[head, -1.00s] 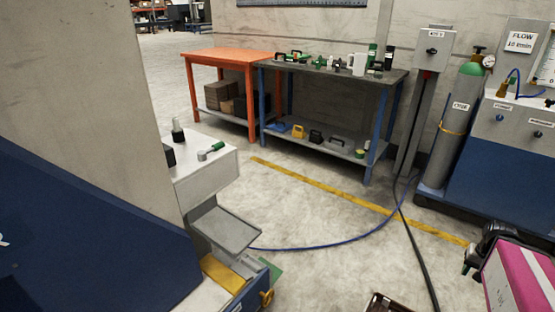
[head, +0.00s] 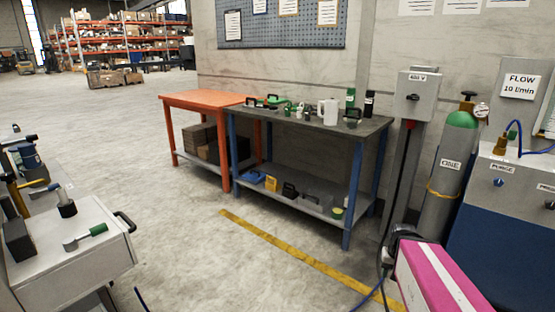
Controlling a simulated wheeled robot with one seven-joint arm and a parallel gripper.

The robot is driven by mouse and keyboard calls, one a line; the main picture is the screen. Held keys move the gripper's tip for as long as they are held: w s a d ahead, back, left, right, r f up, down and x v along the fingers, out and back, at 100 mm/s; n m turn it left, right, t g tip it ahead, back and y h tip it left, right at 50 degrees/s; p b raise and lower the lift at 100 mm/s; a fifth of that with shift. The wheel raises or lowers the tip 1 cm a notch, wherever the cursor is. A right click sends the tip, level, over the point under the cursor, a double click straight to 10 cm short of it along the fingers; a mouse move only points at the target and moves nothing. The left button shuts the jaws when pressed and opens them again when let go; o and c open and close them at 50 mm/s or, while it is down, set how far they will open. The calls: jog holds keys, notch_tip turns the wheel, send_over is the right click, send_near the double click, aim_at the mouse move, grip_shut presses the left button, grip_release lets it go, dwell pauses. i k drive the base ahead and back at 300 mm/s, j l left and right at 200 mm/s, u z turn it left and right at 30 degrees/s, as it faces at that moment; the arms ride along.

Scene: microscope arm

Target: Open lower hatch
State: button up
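No hatch can be made out for certain in the head view. A blue and grey cabinet (head: 490,235) stands at the right edge, with knobs and a label reading PURGE on its grey upper face. Its lower part is cut off by the frame and partly covered by a pink box-like thing with a white stripe (head: 440,278). A dark rounded part (head: 405,236) sits at the pink thing's upper left end; I cannot tell what it is. My gripper is not recognisable in this view.
A pale cart (head: 75,262) with tools and a black handle stands at lower left. A grey-topped blue bench (head: 300,118) and an orange table (head: 205,97) stand at the back. A gas cylinder (head: 450,165) stands beside the cabinet. The middle floor (head: 180,255) is clear.

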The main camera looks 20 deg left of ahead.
aim_at(109, 287)
jog(key=i+u, duration=0.2)
jog(key=u, duration=0.25)
jog(key=i+u, duration=0.2)
jog(key=u, duration=0.25)
jog(key=i+u, duration=0.2)
jog(key=u, duration=0.25)
jog(key=i+l+u, duration=0.2)
jog(key=u, duration=0.25)
jog(key=i+l+u, duration=0.1)
jog(key=i+u, duration=0.15)
jog(key=u, duration=0.25)
jog(key=i+l+u, duration=0.2)
jog(key=u, duration=0.25)
jog(key=i+l+u, duration=0.2)
jog(key=u, duration=0.3)
